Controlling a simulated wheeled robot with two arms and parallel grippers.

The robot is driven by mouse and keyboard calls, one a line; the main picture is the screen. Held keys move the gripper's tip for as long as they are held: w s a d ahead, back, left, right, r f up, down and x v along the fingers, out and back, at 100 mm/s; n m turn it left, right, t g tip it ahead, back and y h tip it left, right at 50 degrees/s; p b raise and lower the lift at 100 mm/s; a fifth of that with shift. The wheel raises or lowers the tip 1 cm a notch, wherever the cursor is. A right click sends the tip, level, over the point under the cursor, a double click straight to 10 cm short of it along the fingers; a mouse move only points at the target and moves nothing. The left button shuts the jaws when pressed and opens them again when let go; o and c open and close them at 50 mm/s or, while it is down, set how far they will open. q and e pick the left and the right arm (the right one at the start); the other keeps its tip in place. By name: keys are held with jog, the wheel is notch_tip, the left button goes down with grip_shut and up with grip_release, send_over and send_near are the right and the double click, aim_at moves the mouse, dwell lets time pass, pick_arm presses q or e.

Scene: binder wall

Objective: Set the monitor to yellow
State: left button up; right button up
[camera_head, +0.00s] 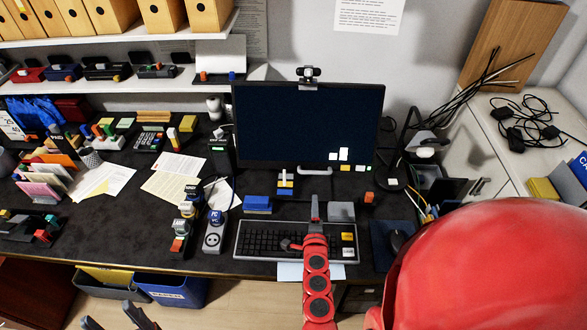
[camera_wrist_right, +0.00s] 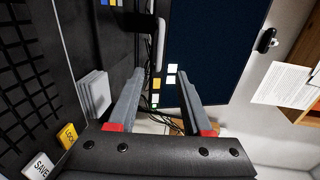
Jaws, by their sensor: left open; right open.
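The monitor (camera_head: 290,125) stands at the back of the desk with a dark blue screen and a few white squares near its lower right corner. Its screen also fills the upper middle of the right wrist view (camera_wrist_right: 220,45). Small coloured squares (camera_head: 358,168), one of them yellow, sit along its lower edge; the yellow square (camera_wrist_right: 156,83) shows between my fingers in the wrist view. My right gripper (camera_head: 316,208) is open and empty above the keyboard, in front of the monitor and apart from it. My left gripper (camera_head: 120,316) is open and empty at the lower left, before the desk edge.
The keyboard (camera_head: 270,243) lies below my right gripper, with a yellow ESC key (camera_wrist_right: 68,135) and a white SAVE key (camera_wrist_right: 38,165). Cables (camera_head: 465,100) are at the right. Papers (camera_head: 173,183) lie on the left.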

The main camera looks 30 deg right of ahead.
send_near(314, 173)
jog(key=x, duration=0.2)
jog(key=b+x, duration=0.1)
jog(key=x, duration=0.1)
jog(key=b+x, duration=0.1)
jog(key=x, duration=0.2)
jog(key=b+x, duration=0.1)
jog(key=x, duration=0.2)
jog(key=shift+f+b, duration=0.35)
jog(key=shift+f, duration=0.05)
jog(key=shift+w+d+r, duration=0.15)
jog(key=shift+w+d, duration=0.1)
grip_shut()
dwell(0.6)
